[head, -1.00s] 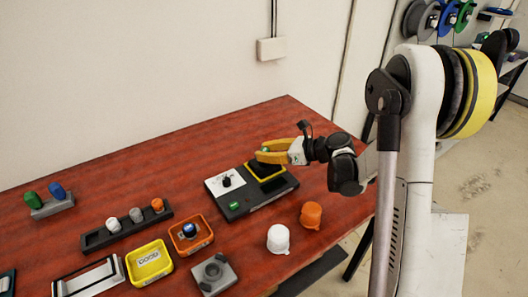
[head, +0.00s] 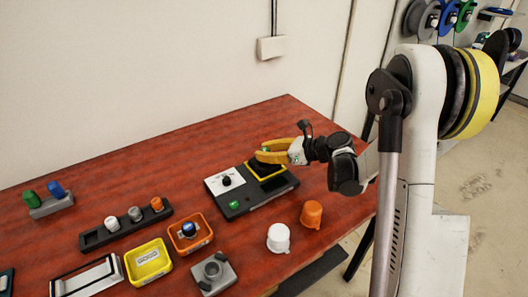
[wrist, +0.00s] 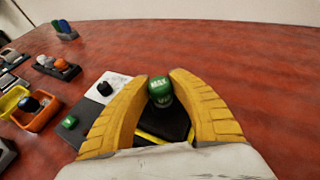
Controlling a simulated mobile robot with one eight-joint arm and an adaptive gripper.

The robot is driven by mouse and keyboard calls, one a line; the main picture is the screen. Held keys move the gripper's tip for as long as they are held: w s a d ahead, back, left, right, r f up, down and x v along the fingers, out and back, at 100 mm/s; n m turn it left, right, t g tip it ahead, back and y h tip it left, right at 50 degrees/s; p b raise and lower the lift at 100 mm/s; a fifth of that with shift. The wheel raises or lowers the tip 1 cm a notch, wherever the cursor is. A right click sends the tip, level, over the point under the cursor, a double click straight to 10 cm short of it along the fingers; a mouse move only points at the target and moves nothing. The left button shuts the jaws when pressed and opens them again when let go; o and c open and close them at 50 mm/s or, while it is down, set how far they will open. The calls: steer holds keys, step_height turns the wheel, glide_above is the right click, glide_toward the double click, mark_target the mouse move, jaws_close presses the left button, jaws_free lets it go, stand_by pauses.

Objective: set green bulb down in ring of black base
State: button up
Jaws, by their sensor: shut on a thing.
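My gripper (head: 262,152) is shut on the green bulb (wrist: 160,91), which is marked with white letters and sits between the yellow fingertips in the wrist view. In the head view the fingers mostly hide the bulb. The black base (head: 262,198) lies below, with a yellow square ring (head: 282,172) at its far right end. The bulb is above or near this ring; I cannot tell whether it touches. The base also carries a white panel (head: 213,184) with a black knob and a small green button (head: 234,205).
White (head: 279,239) and orange (head: 312,214) caps stand in front of the base. An orange bin (head: 205,239), a yellow bin (head: 148,275), a grey ringed block (head: 212,287) and a black rack (head: 92,241) stand to the left. The red table is clear behind the base.

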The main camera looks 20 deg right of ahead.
steer(key=shift+f, duration=0.1)
stand_by(0.3)
steer(key=o, duration=1.4)
steer(key=shift+r+p, duration=1.85)
steer(key=shift+r, duration=1.1)
